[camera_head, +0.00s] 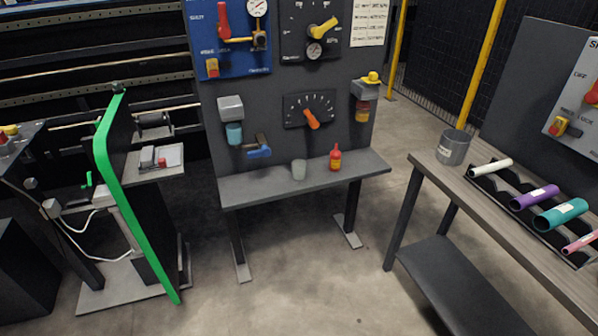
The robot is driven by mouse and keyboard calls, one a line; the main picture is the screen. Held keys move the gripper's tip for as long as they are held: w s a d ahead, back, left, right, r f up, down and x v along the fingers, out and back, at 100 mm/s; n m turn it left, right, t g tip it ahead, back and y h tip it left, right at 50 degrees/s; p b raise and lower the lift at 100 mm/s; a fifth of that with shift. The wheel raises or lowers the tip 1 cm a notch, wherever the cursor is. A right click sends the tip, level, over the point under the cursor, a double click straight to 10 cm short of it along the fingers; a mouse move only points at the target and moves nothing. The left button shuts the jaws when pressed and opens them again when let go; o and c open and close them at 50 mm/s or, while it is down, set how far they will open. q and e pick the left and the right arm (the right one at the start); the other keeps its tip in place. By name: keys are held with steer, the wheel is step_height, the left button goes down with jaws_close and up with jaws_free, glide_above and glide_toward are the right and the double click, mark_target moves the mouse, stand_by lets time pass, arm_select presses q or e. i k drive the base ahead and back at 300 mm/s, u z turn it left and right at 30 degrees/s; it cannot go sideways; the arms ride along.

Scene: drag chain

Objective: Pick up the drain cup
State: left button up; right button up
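A small translucent grey cup (299,169), which looks like the drain cup, stands upright on the narrow grey shelf (240,189) of the dark panel station. It is left of a small red bottle (335,158) with a yellowish label, and the two are apart. Neither of my grippers shows in the head view, so nothing is seen touching the cup.
Above the shelf are a blue-handled valve (259,152), a teal-bowled unit (234,134) and an orange-pointer dial (311,118). A workbench at right holds a grey bucket (453,147) and coloured tubes (535,197). A green-edged panel (113,180) stands left. Floor before the shelf is clear.

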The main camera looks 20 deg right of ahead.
mark_target(298, 166)
steer(key=k, duration=0.65)
steer(key=z, duration=0.65)
steer(key=i, duration=0.75)
steer(key=z, duration=0.85)
steer(key=i, duration=1.3)
steer(key=u, duration=0.25)
